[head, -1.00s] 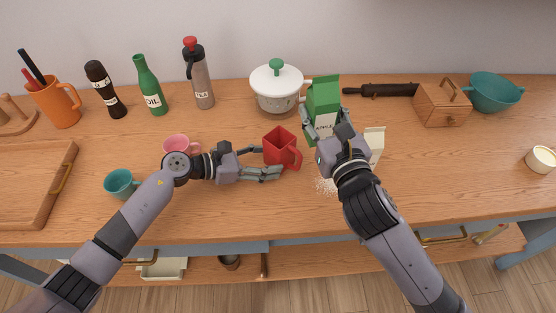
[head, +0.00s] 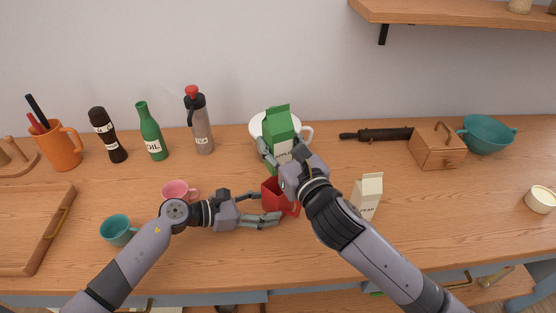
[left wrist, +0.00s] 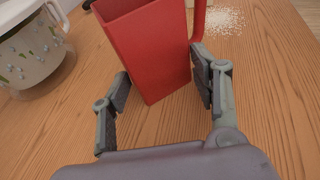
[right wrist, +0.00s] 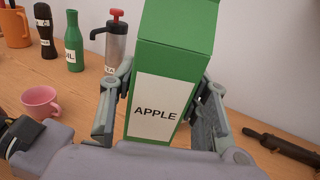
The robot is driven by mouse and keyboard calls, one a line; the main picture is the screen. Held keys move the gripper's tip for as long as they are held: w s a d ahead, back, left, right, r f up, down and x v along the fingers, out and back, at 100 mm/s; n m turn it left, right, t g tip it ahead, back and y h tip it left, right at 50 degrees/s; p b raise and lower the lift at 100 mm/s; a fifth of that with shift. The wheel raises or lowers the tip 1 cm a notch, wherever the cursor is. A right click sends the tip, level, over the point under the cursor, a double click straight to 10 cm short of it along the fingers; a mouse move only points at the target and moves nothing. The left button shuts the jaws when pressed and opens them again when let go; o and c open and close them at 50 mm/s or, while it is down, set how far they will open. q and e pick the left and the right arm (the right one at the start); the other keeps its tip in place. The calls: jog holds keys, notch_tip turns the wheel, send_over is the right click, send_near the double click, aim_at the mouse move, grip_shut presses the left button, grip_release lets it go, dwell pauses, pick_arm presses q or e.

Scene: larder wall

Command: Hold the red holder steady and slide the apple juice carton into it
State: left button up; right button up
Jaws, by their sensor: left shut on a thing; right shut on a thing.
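The red holder (head: 271,196) stands on the counter, an open-topped box with a handle. It fills the middle of the left wrist view (left wrist: 150,55), where its top is open and the inside looks empty. My left gripper (head: 262,207) is shut on the holder, one finger on each side; in the left wrist view (left wrist: 160,92) the fingers flank its lower part. The green apple juice carton (head: 280,124) is upright in my right gripper (head: 279,160), above and behind the holder. In the right wrist view (right wrist: 170,60) its APPLE label faces me between the fingers. The carton's lower end is hidden in the head view.
A white pot (head: 258,122) stands behind the carton. A cream carton (head: 367,194) is right of my right arm. A pink cup (head: 178,190) and teal cup (head: 117,230) are at left. White grains (left wrist: 222,20) lie near the holder.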

aim_at(278, 156)
jog(key=shift+f, duration=1.9)
jog(key=shift+f, duration=0.15)
jog(key=shift+f, duration=0.5)
jog(key=o, duration=1.5)
jog(key=shift+s+r, duration=0.15)
jog(key=shift+r, duration=0.55)
jog(key=v, duration=1.2)
jog(key=shift+f, duration=0.1)
